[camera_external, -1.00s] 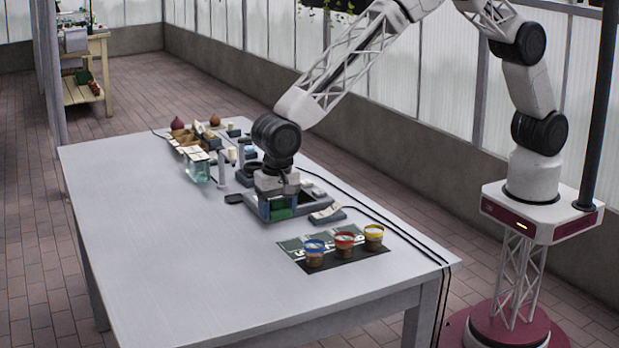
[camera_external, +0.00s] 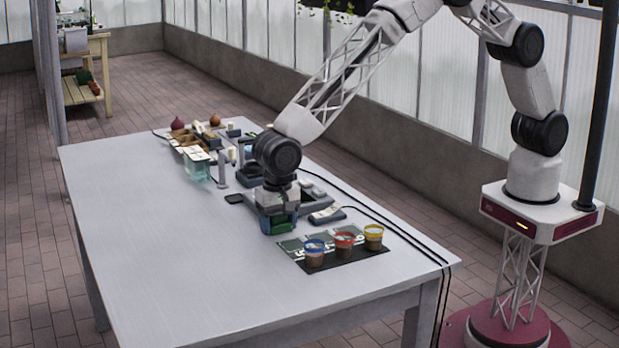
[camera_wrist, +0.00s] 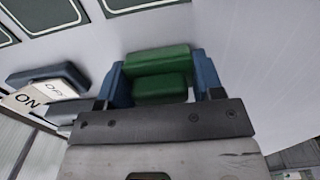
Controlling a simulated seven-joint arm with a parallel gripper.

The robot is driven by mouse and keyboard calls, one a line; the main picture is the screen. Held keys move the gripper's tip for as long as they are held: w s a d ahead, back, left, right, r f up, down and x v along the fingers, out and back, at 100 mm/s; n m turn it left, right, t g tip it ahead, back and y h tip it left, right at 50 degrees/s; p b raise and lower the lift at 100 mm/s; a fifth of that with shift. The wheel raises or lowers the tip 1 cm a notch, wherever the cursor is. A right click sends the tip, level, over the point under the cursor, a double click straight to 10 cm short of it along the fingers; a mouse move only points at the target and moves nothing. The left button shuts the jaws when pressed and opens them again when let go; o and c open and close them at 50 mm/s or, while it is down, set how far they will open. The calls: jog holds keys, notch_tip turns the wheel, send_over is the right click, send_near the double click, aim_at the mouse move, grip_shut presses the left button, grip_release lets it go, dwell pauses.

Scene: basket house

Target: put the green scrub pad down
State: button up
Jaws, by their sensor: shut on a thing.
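The green scrub pad (camera_wrist: 160,75) is a dark green block between the two blue fingers of my gripper (camera_wrist: 163,82) in the wrist view. My gripper is shut on it. In the external view, the pad (camera_external: 280,225) shows as a green patch below my gripper (camera_external: 277,215), low over the table just behind the dark mat (camera_external: 345,254). I cannot tell whether the pad touches the table.
Three pots with blue (camera_external: 314,252), red (camera_external: 344,245) and yellow (camera_external: 373,237) rims stand on the mat. A switch block (camera_external: 327,215) lies right of my gripper. A glass container (camera_external: 197,165) and several small items stand farther back. The table's left side (camera_external: 150,230) is clear.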

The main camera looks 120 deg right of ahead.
aim_at(278, 214)
jog(key=o, duration=1)
jog(key=shift+c, duration=0.2)
jog(key=shift+r, duration=0.1)
notch_tip(278, 214, up, 12)
jog(key=shift+r, duration=0.1)
dwell(0.3)
